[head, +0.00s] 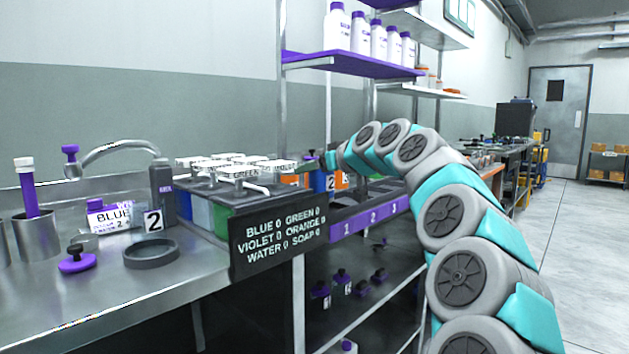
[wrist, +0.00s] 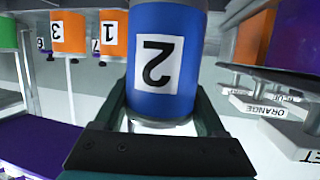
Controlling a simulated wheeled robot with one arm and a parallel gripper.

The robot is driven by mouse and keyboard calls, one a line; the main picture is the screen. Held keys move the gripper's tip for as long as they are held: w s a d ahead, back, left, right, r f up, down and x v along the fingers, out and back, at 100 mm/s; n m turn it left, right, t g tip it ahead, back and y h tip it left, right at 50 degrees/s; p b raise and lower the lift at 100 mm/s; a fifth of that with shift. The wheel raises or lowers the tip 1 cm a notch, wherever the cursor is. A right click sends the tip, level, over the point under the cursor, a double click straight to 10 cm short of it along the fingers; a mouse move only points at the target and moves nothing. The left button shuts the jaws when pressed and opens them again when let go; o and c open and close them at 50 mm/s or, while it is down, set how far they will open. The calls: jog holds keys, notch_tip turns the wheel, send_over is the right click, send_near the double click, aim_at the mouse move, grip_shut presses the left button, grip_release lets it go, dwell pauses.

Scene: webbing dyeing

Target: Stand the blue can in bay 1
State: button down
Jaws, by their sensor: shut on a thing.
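The blue can (wrist: 205,65) fills the middle of the wrist view. Its white label reads 2 and appears upside down there. My gripper (wrist: 160,112) is shut on it, with one dark finger on each side. In the head view the blue can (head: 319,181) shows beneath the end of my arm, behind the dye tanks and left of an orange can. The purple bay strip (head: 370,217) carries the numbers 1, 2 and 3, with bay 1 (head: 347,226) at its near left end. The can's base and the bay floor are hidden in the head view.
Orange cans labelled 3 (wrist: 68,32) and 1 or 7 (wrist: 113,30) show behind the blue can, with a green can (wrist: 8,33) at far left. Lidded dye tanks (wrist: 262,105) stand close on the right. A black tally board (head: 280,237) stands at the tanks' front.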

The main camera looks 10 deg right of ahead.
aim_at(314, 180)
jog(key=shift+f, duration=1.4)
grip_release()
jog(key=shift+f, duration=0.1)
jog(key=b+v, duration=0.1)
jog(key=v, duration=1.1)
jog(key=shift+a, duration=0.1)
